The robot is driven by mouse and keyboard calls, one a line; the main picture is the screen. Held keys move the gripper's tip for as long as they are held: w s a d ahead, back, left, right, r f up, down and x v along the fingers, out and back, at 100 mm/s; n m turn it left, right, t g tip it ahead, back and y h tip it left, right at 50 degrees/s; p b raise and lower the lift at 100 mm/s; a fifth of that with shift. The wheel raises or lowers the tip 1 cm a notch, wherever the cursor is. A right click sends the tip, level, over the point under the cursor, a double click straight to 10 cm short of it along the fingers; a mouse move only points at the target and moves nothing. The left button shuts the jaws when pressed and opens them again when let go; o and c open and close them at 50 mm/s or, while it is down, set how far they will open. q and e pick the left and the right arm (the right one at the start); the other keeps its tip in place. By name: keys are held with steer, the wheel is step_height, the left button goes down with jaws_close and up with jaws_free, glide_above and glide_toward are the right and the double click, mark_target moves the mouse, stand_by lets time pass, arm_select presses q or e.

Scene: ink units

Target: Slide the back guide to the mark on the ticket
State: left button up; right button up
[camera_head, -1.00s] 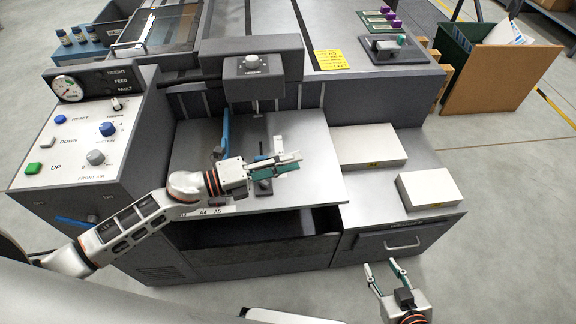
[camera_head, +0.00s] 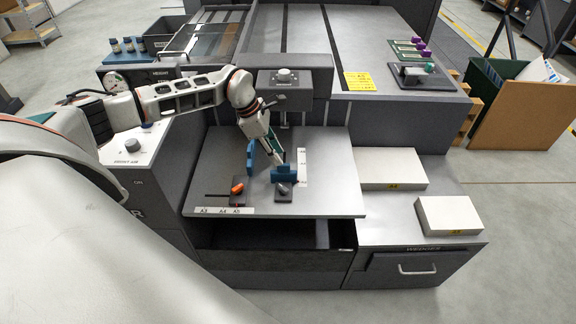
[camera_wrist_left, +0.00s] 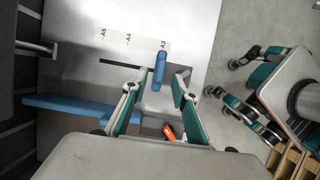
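The back guide (camera_head: 284,173) is a short blue bar on the metal table (camera_head: 335,195), with a dark clamp knob (camera_head: 284,187) just in front. In the left wrist view the back guide (camera_wrist_left: 159,72) stands near the A3 end of its size strip (camera_wrist_left: 130,44). My left gripper (camera_head: 270,158) points down just behind it, fingers spread. The guide appears between the fingertips there; contact is unclear. The yellow ticket (camera_head: 357,81) lies on the machine top; its writing is too small to read. My right gripper (camera_wrist_left: 222,78) shows open and empty, beyond the table edge.
A blue side guide (camera_head: 250,156) with an orange lever (camera_head: 237,188) stands left of the back guide. A front strip (camera_head: 223,211) reads A3, A4, A5. Paper stacks (camera_head: 393,170) lie to the right. A control housing (camera_head: 284,90) overhangs the table's back.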

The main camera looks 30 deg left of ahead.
arm_select(q)
glide_above(283, 182)
steer(key=w, duration=0.1)
steer(key=f, duration=0.5)
steer(key=shift+a+f, duration=0.15)
steer(key=shift+a, duration=0.05)
jaws_close()
